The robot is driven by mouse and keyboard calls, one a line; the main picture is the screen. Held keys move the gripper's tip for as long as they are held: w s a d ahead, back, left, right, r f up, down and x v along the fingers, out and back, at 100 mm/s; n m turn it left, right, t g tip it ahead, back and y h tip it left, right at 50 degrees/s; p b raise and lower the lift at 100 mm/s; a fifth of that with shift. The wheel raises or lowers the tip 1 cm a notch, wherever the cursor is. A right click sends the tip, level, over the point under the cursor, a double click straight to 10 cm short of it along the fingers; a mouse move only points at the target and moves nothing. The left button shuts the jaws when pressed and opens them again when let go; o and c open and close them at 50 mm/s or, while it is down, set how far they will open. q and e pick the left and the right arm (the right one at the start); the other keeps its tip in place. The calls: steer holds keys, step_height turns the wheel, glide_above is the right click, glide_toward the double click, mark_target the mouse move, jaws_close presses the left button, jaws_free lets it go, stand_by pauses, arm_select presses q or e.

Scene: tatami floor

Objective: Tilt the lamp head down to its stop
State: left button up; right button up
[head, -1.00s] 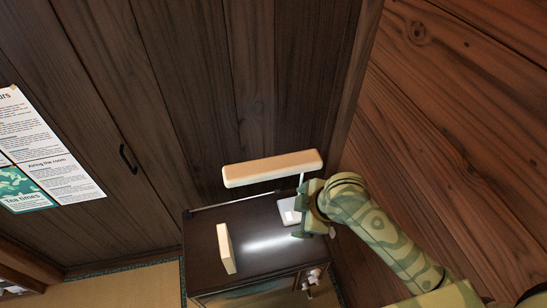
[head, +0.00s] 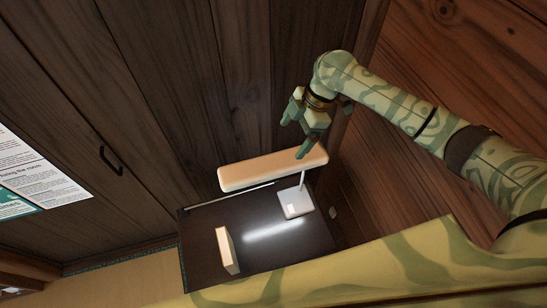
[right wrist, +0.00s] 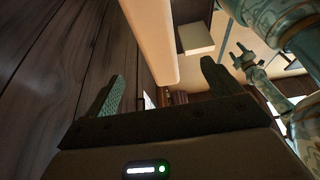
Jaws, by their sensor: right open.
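The lamp has a long cream head (head: 272,170), lying roughly level above a dark cabinet, a thin pale post (head: 303,181) and a square white base (head: 295,205). Light falls on the cabinet top below. My right gripper (head: 294,138) is open and empty, at the head's right part on the wall side; I cannot tell whether the lower finger touches it. In the right wrist view the lamp head (right wrist: 152,40) shows beyond and between the spread fingers. My left gripper (right wrist: 240,57) appears small at the right there; its jaw state is unclear.
A cream block (head: 227,250) stands on the dark cabinet (head: 199,224), left of the lamp base. A dark plank wall (head: 185,110) rises behind, and a brown wooden wall (head: 470,70) stands at the right. A pale green part of mine covers the cabinet's front.

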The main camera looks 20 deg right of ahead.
glide_toward(275, 162)
steer(key=shift+s+a+f, duration=0.5)
steer(key=shift+f, duration=0.25)
steer(key=f, duration=0.1)
steer(key=w+a+f, duration=0.1)
steer(key=shift+f+b, duration=0.25)
steer(key=shift+b, duration=0.15)
steer(key=x, duration=0.4)
steer(key=shift+w+f+b, duration=0.2)
steer(key=shift+f+b, duration=0.15)
steer(key=shift+s+a+f, duration=0.1)
steer(key=shift+s+f, duration=0.1)
steer(key=shift+f, duration=0.05)
steer(key=shift+w+a+f, duration=0.1)
steer(key=shift+a+f, duration=0.1)
steer(key=shift+f, duration=0.15)
steer(key=c, duration=1.4)
arm_select(q)
steer(key=shift+s+a+f, duration=0.1)
steer(key=shift+s+f, duration=0.05)
steer(key=shift+f, duration=0.3)
steer(key=shift+s+a+f, duration=0.1)
steer(key=shift+s+f, duration=0.05)
steer(key=shift+f, duration=0.3)
